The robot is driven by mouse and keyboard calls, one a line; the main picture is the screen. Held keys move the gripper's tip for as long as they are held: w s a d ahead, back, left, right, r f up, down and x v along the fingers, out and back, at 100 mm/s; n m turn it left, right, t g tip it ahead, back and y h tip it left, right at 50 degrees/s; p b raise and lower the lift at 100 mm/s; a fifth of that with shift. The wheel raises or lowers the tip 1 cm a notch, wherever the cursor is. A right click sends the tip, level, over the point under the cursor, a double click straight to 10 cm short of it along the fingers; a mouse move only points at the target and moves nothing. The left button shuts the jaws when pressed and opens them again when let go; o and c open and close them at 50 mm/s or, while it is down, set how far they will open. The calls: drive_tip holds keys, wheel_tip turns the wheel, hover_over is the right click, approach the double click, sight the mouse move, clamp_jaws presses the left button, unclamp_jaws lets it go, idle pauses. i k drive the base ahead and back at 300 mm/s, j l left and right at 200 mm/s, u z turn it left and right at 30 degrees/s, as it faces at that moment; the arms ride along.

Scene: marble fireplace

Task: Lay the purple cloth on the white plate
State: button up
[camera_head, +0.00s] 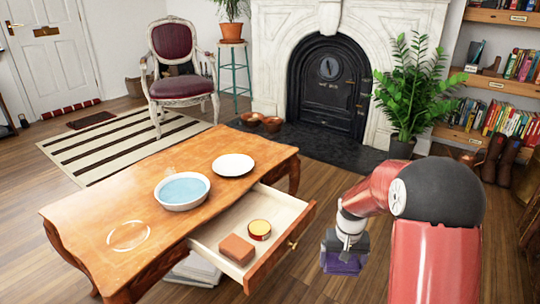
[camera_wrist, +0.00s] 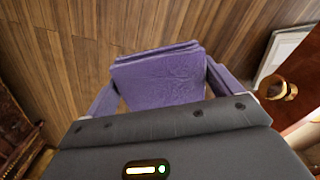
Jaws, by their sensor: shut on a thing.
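The purple cloth (camera_wrist: 158,75) looks like a folded, flat bundle between the two fingers of my gripper (camera_wrist: 160,92) in the wrist view. My gripper (camera_head: 343,258) is shut on it. In the head view the cloth (camera_head: 340,267) shows as a small purple patch at the gripper's lower end, over the wooden floor to the right of the open drawer. The white plate (camera_head: 233,165) lies flat and empty on the wooden table, towards its far right end, apart from my gripper.
The table (camera_head: 88,213) also bears a bowl with a blue inside (camera_head: 182,188). Its open drawer (camera_head: 212,233) juts out between my gripper and the tabletop, holding a reddish-brown block (camera_head: 237,249) and a round tin (camera_head: 259,230). A potted plant (camera_head: 412,88) stands behind my arm.

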sight(234, 166)
drive_tip(key=i+l+z, duration=0.15)
drive_tip(key=i+z, duration=1.05)
drive_tip(key=i+l+u, duration=0.2)
drive_tip(key=i, duration=0.2)
drive_tip(key=j, duration=0.1)
